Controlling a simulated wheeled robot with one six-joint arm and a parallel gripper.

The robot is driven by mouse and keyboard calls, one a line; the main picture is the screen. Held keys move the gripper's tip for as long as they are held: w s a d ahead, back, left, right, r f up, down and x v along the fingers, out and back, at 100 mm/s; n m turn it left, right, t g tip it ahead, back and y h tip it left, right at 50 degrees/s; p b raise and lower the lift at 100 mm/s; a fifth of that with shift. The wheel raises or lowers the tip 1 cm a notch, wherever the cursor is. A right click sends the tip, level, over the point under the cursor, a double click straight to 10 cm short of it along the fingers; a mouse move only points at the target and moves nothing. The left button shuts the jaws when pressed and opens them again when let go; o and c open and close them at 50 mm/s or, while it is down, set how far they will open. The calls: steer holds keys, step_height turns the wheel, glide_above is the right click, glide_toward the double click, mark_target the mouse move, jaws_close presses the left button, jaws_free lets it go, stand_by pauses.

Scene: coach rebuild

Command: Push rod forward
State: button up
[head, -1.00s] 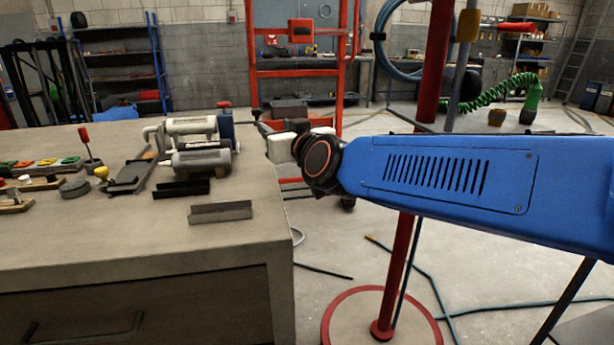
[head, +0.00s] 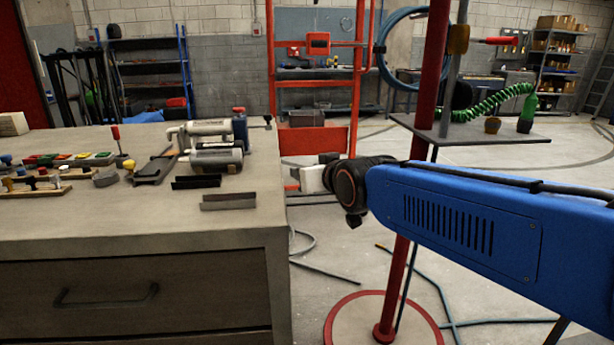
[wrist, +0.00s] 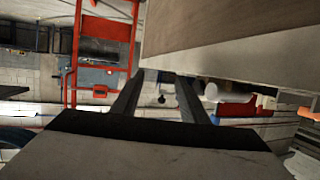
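A grey-white cylinder device (head: 207,143) lies on the workbench near its right edge. A short thin rod (head: 259,125) with a dark tip sticks out from its right end, past a blue block (head: 240,130). My gripper (head: 294,179) is to the right of the bench and apart from the rod, lower in the picture. Its fingers are small and hard to make out there. In the wrist view the two dark fingers (wrist: 152,78) stand apart with nothing between them. In that view I cannot identify the rod.
The workbench (head: 130,220) fills the left; its edge also shows in the wrist view (wrist: 230,50). Dark angle pieces (head: 228,201) lie at its front. A red pole (head: 400,255) with a small shelf (head: 480,134) stands behind my arm. Hoses cross the floor.

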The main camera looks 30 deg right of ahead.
mark_target(269, 117)
steer(key=shift+s+d+f, duration=0.1)
steer(key=shift+s+f, duration=0.05)
steer(key=shift+s, duration=0.1)
steer(key=w+a+r+t, duration=0.3)
steer(key=w+r+t, duration=0.1)
steer(key=w+r, duration=0.4)
steer(key=shift+h, duration=0.4)
steer(key=w, duration=0.5)
steer(key=w+d, duration=0.1)
steer(key=w, duration=1.1)
steer(key=shift+d+r, duration=0.25)
steer(key=shift+d, duration=0.15)
jaws_close()
